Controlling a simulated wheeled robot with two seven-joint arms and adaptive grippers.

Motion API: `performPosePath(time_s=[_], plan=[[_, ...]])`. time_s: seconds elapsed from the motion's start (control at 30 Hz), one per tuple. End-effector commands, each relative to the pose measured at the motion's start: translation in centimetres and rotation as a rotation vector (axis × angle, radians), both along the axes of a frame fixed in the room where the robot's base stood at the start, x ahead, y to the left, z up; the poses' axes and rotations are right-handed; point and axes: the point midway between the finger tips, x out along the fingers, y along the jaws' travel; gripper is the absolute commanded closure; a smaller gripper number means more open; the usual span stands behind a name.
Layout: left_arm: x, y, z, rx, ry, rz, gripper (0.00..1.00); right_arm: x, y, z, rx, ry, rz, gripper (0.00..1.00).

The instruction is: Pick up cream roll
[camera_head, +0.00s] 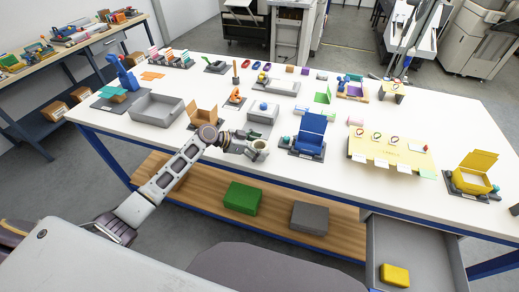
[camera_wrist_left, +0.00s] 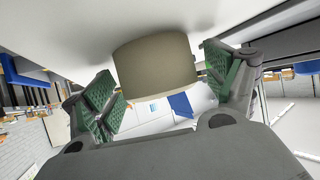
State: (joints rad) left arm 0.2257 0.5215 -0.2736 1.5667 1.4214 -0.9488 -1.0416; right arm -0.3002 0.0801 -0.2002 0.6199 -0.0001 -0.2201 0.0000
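The cream roll (camera_head: 261,149) is a short cream-beige cylinder near the front edge of the white table, right by my left gripper (camera_head: 250,145). In the left wrist view, the roll (camera_wrist_left: 155,65) lies between the two green-padded fingers of my left gripper (camera_wrist_left: 162,88). The fingers are spread on either side of it. A narrow gap shows at the right finger; contact at the left finger is unclear. My right gripper is in neither view.
A blue box (camera_head: 309,140) stands right of the roll, and a grey tray with a blue item (camera_head: 262,116) behind it. An open cardboard box (camera_head: 203,114) and a grey bin (camera_head: 157,109) stand to the left. An open drawer (camera_head: 432,250) juts out at the front right.

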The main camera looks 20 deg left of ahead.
Motion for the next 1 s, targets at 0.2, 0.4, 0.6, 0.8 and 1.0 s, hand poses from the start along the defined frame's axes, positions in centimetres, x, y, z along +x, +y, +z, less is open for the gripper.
performPosePath(time_s=[0.2, 0.4, 0.6, 0.8, 1.0], plan=[[0.0, 0.0, 0.0, 0.000, 0.000, 0.000, 0.46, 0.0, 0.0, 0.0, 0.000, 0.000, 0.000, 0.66], [0.0, 0.0, 0.0, 0.000, 0.000, 0.000, 0.62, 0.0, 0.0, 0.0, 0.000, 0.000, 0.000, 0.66], [0.0, 0.0, 0.1, 0.000, 0.000, 0.000, 0.62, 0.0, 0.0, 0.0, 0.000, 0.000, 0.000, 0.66], [0.1, 0.1, 1.2, 0.000, -0.002, 0.000, 0.62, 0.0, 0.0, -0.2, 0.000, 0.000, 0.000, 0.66], [0.0, 0.0, 3.5, 0.001, -0.003, -0.001, 0.62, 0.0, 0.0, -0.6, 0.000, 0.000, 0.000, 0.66]])
